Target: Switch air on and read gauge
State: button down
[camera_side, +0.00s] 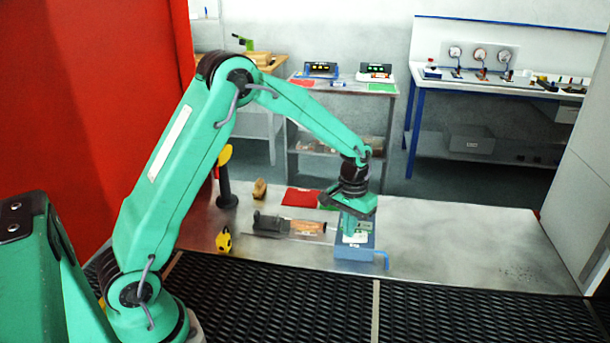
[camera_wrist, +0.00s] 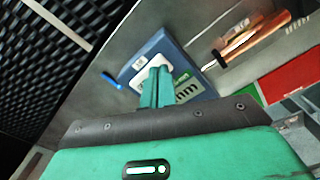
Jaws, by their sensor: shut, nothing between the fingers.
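A blue box-shaped unit (camera_side: 356,254) sits on the metal bench, with a light panel on top. A blue lever (camera_side: 381,256) sticks out from its right side. In the wrist view the unit (camera_wrist: 132,72) shows a white plate and a grey display (camera_wrist: 187,89) with dark marks that I cannot read surely; the lever (camera_wrist: 112,80) shows at its left. My gripper (camera_side: 349,231) is shut and empty, pointing down over the unit's top. Its fingers (camera_wrist: 157,76) hide part of the plate; I cannot tell if they touch. Three round dials (camera_side: 479,55) stand on the far bench, too small to read.
A copper-and-dark tool (camera_side: 290,226) lies left of the unit; its copper part shows in the wrist view (camera_wrist: 252,40). A red mat (camera_side: 300,197) lies behind, a yellow item (camera_side: 224,241) and dark post (camera_side: 227,187) further left. Black mesh belt (camera_side: 280,310) runs in front. Bench at right is clear.

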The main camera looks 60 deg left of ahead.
jog(key=shift+r, duration=3.5)
jog(key=s+d+r+m+t, duration=0.1)
jog(key=s+d+r+t, duration=0.15)
jog(key=s+r, duration=0.95)
jog(key=s+m+t, duration=0.2)
jog(key=s+t, duration=0.1)
jog(key=s, duration=1)
jog(key=shift+s, duration=0.4)
